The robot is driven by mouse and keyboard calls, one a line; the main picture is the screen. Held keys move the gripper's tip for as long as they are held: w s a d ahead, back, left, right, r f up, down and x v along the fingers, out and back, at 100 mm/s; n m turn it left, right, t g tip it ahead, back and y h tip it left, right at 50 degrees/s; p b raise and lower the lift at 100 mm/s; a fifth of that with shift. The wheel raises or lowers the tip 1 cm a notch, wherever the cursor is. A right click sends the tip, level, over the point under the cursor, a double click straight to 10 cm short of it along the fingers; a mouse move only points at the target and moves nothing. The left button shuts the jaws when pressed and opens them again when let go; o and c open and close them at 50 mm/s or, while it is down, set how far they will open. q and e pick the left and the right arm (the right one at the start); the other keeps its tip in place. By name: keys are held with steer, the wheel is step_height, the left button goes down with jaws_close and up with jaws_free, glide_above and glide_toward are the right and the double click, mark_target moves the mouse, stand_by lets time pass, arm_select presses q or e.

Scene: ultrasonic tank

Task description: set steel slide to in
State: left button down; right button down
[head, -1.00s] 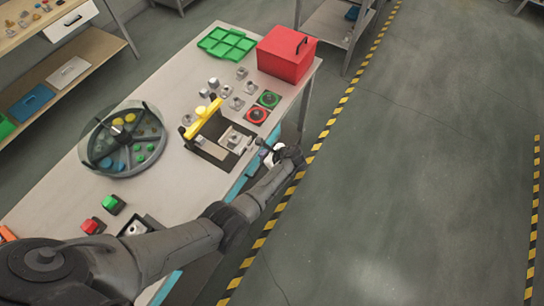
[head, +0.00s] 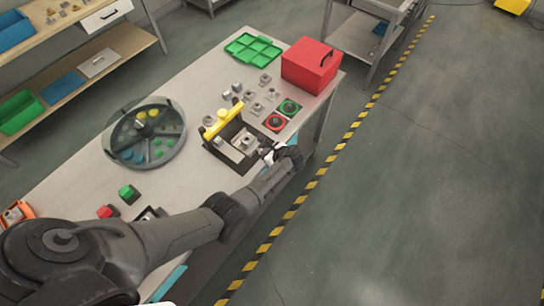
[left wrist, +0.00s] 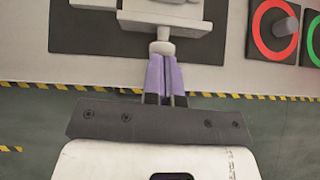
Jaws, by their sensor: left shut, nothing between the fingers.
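The steel slide (head: 243,141) is a grey metal block on a dark base plate, near the table's right edge in the head view. In the left wrist view the slide (left wrist: 190,22) shows at the top, with a pale round knob (left wrist: 161,47) on its near side. My left gripper (head: 266,151) is at the near side of the slide. Its purple fingers (left wrist: 160,68) are shut and empty, with tips right at the knob; whether they touch it I cannot tell. My right gripper is not in view.
A yellow-handled clamp (head: 223,120) stands beside the slide. The floor at right is clear.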

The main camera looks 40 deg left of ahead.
mark_target(255, 147)
arm_select(q)
steer(key=a, duration=0.8)
steer(key=shift+s+a, duration=0.2)
steer(key=shift+s, duration=0.1)
steer(key=shift+a, duration=0.25)
steer(key=shift+s+f, duration=0.1)
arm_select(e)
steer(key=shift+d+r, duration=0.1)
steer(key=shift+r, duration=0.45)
